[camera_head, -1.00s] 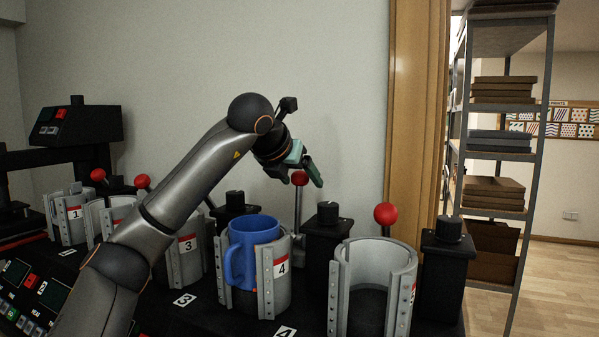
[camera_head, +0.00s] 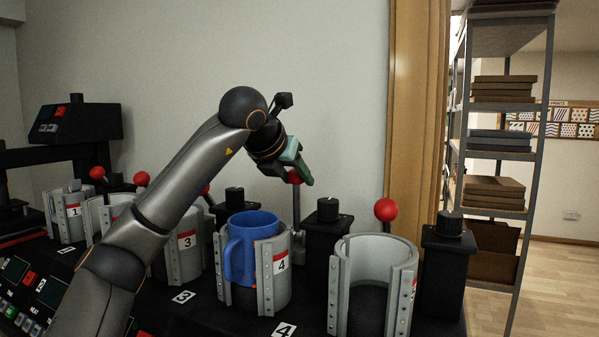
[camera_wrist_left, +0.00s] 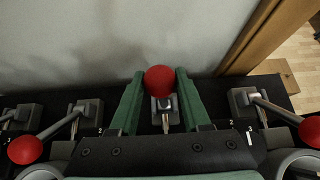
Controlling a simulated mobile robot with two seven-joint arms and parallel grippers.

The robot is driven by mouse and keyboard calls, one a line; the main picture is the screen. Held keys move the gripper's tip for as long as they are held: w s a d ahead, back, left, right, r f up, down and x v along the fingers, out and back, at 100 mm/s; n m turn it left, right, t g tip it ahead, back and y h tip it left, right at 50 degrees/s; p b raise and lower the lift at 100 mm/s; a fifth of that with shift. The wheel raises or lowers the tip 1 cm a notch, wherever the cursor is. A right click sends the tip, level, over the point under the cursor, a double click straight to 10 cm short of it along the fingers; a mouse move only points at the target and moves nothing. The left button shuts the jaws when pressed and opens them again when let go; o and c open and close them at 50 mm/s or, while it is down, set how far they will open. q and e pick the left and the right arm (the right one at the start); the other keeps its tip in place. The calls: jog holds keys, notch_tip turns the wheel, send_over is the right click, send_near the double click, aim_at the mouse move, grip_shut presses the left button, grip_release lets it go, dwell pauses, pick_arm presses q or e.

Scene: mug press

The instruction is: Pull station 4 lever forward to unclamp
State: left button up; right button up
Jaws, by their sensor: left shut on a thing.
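The station 4 lever (camera_head: 297,207) stands near upright behind its clamp, with a red ball knob (camera_head: 293,178) on top. My left gripper (camera_head: 300,172) is at the knob and partly covers it. In the left wrist view the green fingers of the gripper (camera_wrist_left: 160,88) are on both sides of the red knob (camera_wrist_left: 160,81), shut on it. A blue mug (camera_head: 251,250) stands upright inside the grey station 4 clamp (camera_head: 274,290). The lever's lower end is partly hidden behind the clamp. My right gripper is out of view.
An empty grey clamp (camera_head: 342,290) with its own red-knobbed lever (camera_head: 385,210) stands to the right. Black posts (camera_head: 327,240) flank station 4. The station 3 clamp (camera_head: 188,262) is to the left, partly behind my arm. The wall is close behind.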

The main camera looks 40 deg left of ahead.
aim_at(295, 190)
pick_arm(q)
jog(key=shift+s+d, duration=0.1)
jog(key=shift+s, duration=0.25)
jog(key=shift+s+d+f+b, duration=0.1)
jog(key=shift+s+d+b, duration=0.1)
jog(key=shift+s+b, duration=0.25)
jog(key=shift+s+d+f+b, duration=0.1)
jog(key=shift+s+d+b, duration=0.1)
jog(key=shift+s, duration=0.4)
jog(key=shift+s+f, duration=0.1)
jog(key=shift+s+d+f+b, duration=0.15)
jog(key=shift+s+b, duration=0.2)
jog(key=shift+s, duration=0.15)
jog(key=shift+s+d+f+b, duration=0.15)
jog(key=shift+s+b, duration=0.2)
jog(key=shift+s, duration=0.1)
jog(key=o, duration=0.9)
jog(key=shift+c, duration=0.2)
